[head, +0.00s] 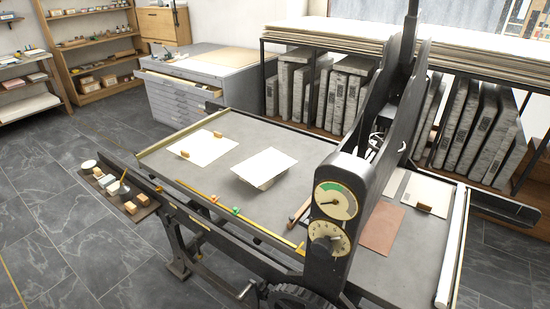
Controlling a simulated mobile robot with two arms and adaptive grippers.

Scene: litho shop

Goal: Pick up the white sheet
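Several pale sheets lie on the grey press bed (235,205). A white sheet (268,161) near the middle of the bed rests on something low, mostly hidden under it, and looks raised off the surface. Another white sheet (205,149) lies flat to its left, with small wooden blocks (185,153) at two of its edges. A third pale sheet (428,189) lies at the right behind the press frame, with a wooden block (424,208) at its near edge. I cannot tell which one the task means. Neither of my grippers is in view.
The tall black press frame with two dials (336,200) blocks part of the bed. A brown sheet (382,228) and a white roller (452,250) are at the right. A small side shelf (140,213) holds blocks and tins. Grey drawers (190,97) stand behind. The left floor is clear.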

